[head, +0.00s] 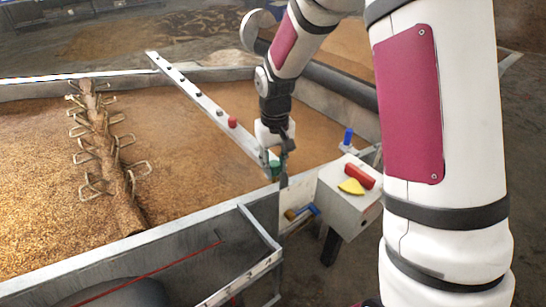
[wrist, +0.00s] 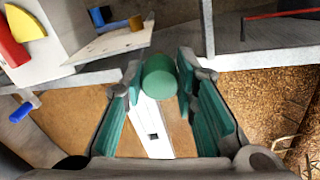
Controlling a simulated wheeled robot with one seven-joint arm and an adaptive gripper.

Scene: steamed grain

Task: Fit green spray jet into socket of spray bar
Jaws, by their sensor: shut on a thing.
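My gripper (head: 279,171) is shut on the green spray jet (wrist: 159,77), a short green cylinder held between the teal finger pads. The jet also shows in the head view (head: 275,168), partly covered by the fingers. The white spray bar (head: 198,97) runs across the grain bed, with several dark spots along it. A red jet (head: 232,122) stands on the bar. The jet is over the bar's near end. In the wrist view the bar (wrist: 146,118) passes below the gripper, and a dark square socket (wrist: 153,136) shows in it. I cannot tell whether the jet touches the bar.
A grey box (head: 345,205) beside the bed carries a red cylinder (head: 360,176) and a yellow wedge (head: 351,187). A blue piece (head: 348,137) stands behind it. Metal walls edge the bed, and a bladed shaft (head: 103,140) lies at left. Open grain surrounds the bar.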

